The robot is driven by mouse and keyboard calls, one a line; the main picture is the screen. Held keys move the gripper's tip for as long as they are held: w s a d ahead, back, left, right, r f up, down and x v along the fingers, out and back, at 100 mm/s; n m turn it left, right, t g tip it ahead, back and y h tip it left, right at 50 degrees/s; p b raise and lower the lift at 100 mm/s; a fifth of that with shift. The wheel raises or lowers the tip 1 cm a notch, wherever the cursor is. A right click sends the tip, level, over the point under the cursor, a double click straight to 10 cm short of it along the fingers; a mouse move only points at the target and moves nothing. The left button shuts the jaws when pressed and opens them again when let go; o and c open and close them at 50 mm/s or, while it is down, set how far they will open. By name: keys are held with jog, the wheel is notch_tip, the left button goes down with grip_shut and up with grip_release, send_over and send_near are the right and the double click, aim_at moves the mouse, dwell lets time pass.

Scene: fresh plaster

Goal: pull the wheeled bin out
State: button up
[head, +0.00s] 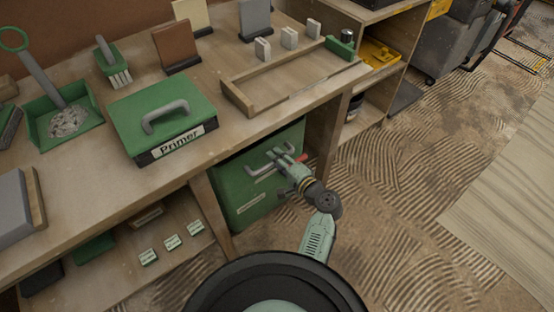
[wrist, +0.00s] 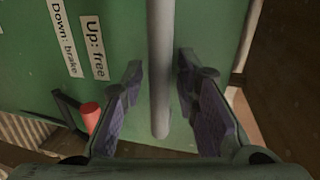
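My gripper (head: 279,157) is at the bin's front. In the wrist view its two fingers (wrist: 160,95) are open, one on each side of the handle, with gaps visible. A red-tipped lever (wrist: 91,115) sits on the bin's front beside the left finger, near labels reading "Up: free" (wrist: 93,47) and "Down: brake" (wrist: 66,38). I cannot tell which way the lever is set. The bin's wheels are hidden.
The workbench (head: 70,195) above holds a green Primer box (head: 165,112), a dustpan (head: 62,118) and a wooden tray frame (head: 290,98). A shelf unit (head: 335,150) stands right of the bin. The combed-plaster floor (head: 400,210) in front is clear, with a pale board area (head: 510,190) at right.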

grip_shut()
dwell(0.6)
